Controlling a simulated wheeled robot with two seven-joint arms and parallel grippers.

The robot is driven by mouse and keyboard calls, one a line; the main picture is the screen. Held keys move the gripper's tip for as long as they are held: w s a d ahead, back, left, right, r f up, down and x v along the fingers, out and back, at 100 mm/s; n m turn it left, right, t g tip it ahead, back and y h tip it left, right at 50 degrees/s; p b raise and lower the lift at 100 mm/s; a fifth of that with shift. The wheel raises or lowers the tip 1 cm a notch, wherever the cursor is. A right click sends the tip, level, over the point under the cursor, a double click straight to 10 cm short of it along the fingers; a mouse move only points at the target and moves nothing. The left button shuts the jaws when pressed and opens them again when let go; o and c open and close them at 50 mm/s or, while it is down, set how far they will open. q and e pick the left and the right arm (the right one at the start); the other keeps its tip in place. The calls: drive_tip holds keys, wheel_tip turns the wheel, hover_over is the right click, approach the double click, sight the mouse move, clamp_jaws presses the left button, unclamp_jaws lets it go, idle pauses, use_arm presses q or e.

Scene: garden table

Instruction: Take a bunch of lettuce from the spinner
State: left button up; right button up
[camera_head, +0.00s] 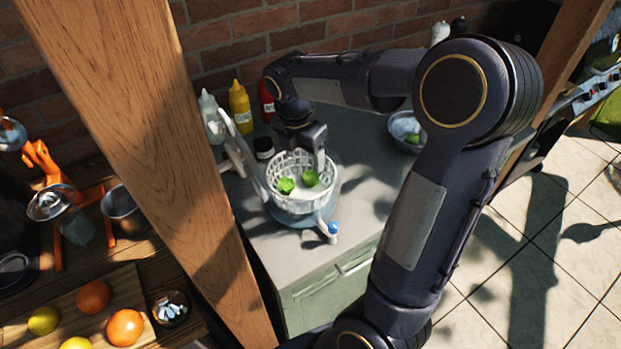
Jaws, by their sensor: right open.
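The salad spinner stands on the grey counter, with its white basket (300,203) uncovered. Two small bunches of green lettuce show inside it, one at the left (286,185) and one at the right (311,178). The spinner's lid seems to stand tilted up at the left of the basket (245,160). My right gripper (308,163) points down at the back rim of the basket, close above the lettuce. It is open, and I see no lettuce between its fingers. Its fingertips are partly hidden by shadow. My left gripper is not in view.
A bowl (404,130) with something green stands at the back right, partly behind my right arm. A yellow bottle (240,107), a red bottle (267,101) and a dark jar (263,148) stand behind the spinner. A wooden post (150,150) rises at the left. The counter's front is clear.

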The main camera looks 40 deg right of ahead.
sight(310, 176)
drive_tip(key=f, duration=0.2)
drive_tip(key=d+f, duration=0.1)
drive_tip(key=f, duration=0.2)
drive_tip(key=d+f+p, duration=0.1)
drive_tip(key=f, duration=0.1)
drive_tip(key=shift+f, duration=0.2)
drive_tip(key=shift+a, duration=0.1)
drive_tip(key=c, duration=1.1)
